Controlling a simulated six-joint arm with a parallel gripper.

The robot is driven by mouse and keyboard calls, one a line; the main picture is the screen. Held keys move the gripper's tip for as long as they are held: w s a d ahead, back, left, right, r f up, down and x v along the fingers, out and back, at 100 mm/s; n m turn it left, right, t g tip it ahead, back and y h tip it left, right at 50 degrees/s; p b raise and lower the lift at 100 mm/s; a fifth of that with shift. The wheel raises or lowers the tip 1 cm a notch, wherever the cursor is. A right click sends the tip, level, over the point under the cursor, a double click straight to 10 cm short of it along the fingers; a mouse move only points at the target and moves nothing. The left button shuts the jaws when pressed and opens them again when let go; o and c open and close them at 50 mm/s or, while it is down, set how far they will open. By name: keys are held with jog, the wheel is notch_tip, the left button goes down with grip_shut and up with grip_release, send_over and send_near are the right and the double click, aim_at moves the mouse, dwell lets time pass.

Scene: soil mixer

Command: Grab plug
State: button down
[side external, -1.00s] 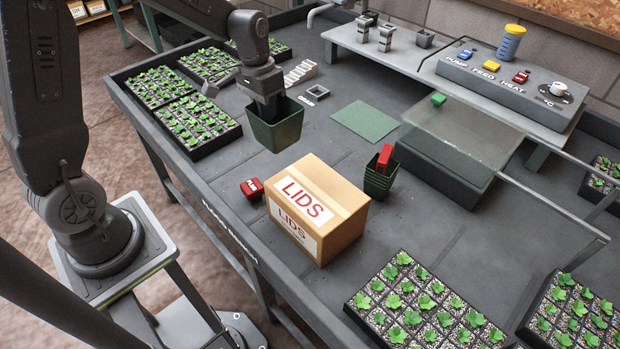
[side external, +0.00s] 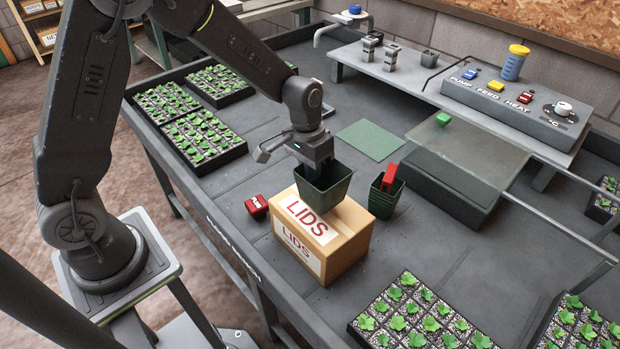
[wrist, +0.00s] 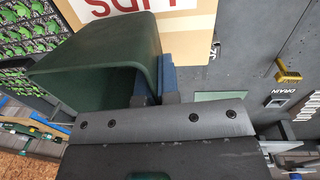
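My gripper (side external: 317,160) is shut on the rim of a dark green square pot (side external: 324,188). In the wrist view the blue-padded fingers (wrist: 156,82) pinch one wall of this pot (wrist: 100,60). The pot hangs upright, mouth up, over the LIDS box (side external: 335,250); I cannot tell whether it touches the box. A red block (side external: 256,207) with white lettering, too small to read, lies on the bench left of the box. Another red block (side external: 389,177) stands in a second green pot (side external: 382,204). I cannot tell which thing is the plug.
Seedling trays stand at the back left and front right (side external: 425,320). A green mat (side external: 370,138) and a clear-lidded bin (side external: 450,185) lie behind. A brass-coloured piece (wrist: 288,72) is near the DRAIN label in the wrist view. A control panel (side external: 515,105) is at back right.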

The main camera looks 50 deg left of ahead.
aim_at(322, 185)
jog(key=shift+f, duration=1.5)
jog(key=shift+f, duration=0.1)
jog(key=c, duration=1.4)
grip_release()
jog(key=shift+o, duration=0.2)
